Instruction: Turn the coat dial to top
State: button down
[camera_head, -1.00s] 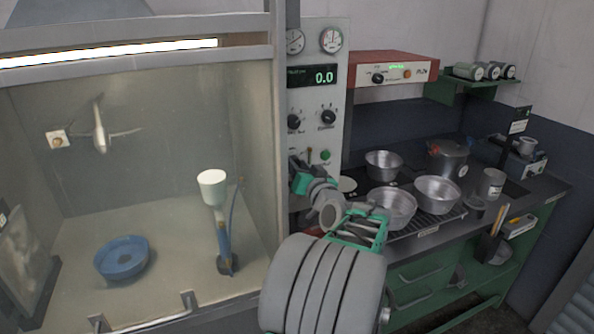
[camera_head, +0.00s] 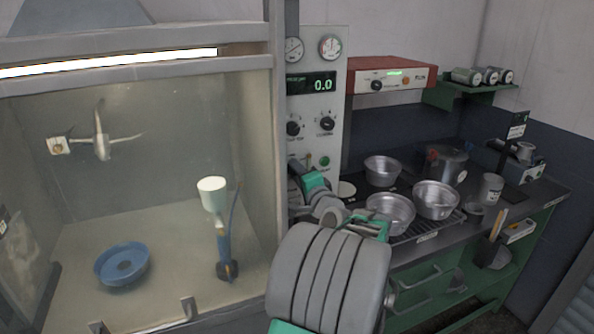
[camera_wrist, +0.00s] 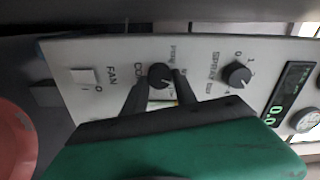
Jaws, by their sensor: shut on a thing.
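The coat dial (camera_wrist: 160,75) is a round black knob on the pale control panel (camera_wrist: 110,48). It shows in the wrist view, left of the similar spray dial (camera_wrist: 238,75). My gripper (camera_wrist: 158,88) has its two dark fingers on either side of the coat dial and is shut on it. The dial's pointer is too small to read. In the head view my gripper (camera_head: 294,166) reaches the lower part of the panel, and my arm hides the coat dial there.
A fan switch (camera_wrist: 85,76) sits left of the coat dial in the wrist view. The lit display (camera_head: 311,83) reads 0.0. A glass-fronted cabinet (camera_head: 170,170) stands left of the panel. Metal pans (camera_head: 436,200) and a red-topped unit (camera_head: 391,72) stand to the right.

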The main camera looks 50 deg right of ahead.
jog(key=shift+m+p, duration=2.65)
jog(key=shift+m, duration=1.55)
jog(key=shift+f, duration=0.1)
jog(key=c, duration=1)
grip_release()
